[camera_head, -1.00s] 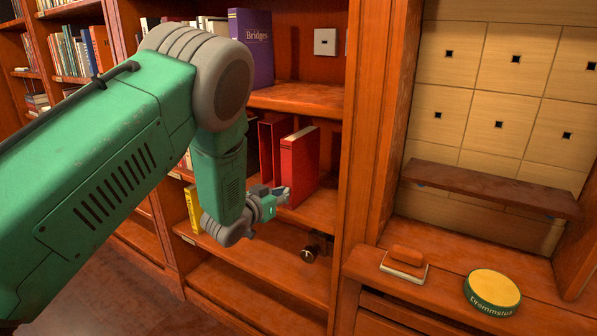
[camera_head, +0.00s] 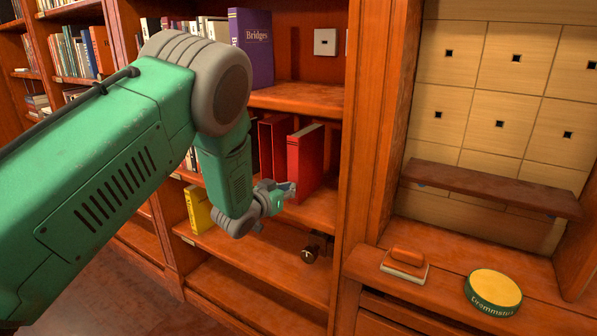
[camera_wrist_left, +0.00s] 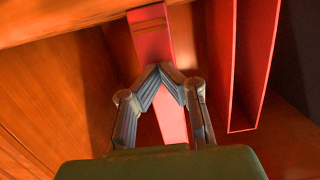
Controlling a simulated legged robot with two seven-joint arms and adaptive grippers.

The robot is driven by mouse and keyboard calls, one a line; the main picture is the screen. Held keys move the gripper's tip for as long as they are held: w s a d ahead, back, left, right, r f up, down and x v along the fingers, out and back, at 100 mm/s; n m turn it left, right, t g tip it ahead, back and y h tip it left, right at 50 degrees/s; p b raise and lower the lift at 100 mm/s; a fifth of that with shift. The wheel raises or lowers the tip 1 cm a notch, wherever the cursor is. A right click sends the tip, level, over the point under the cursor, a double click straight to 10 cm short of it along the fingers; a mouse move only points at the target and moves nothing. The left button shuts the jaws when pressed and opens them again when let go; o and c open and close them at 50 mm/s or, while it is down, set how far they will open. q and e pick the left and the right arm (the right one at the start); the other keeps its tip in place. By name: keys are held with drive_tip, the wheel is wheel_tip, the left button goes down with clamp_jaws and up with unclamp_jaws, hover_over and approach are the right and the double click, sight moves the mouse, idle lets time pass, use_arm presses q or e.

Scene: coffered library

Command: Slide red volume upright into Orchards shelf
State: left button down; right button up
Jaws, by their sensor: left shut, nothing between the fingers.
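The red volume (camera_head: 306,162) stands upright on the middle shelf (camera_head: 318,208) of the wooden bookcase, near its right side. In the left wrist view its spine (camera_wrist_left: 150,42), with gold bands near one end, faces me. My left gripper (camera_head: 291,188) is shut and empty in front of the spine. In the left wrist view the closed fingertips (camera_wrist_left: 172,70) meet over the spine and look to be touching or very close to it. A hollow red case (camera_head: 272,145) stands left of the volume, with a gap between them. I read no Orchards label.
A purple Bridges book (camera_head: 251,48) stands on the shelf above. A yellow book (camera_head: 197,207) and a dark round-ended object (camera_head: 315,247) are lower down. Right of the bookcase, a ledge holds an orange-topped block (camera_head: 405,262) and a round yellow tin (camera_head: 493,291).

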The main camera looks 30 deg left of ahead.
use_arm(q)
drive_tip(key=shift+s, duration=0.1)
drive_tip(key=s+p, duration=0.1)
drive_tip(key=s, duration=0.2)
drive_tip(key=s+p, duration=0.1)
drive_tip(key=s, duration=0.1)
drive_tip(key=shift+s+a, duration=0.2)
drive_tip(key=shift+s, duration=0.2)
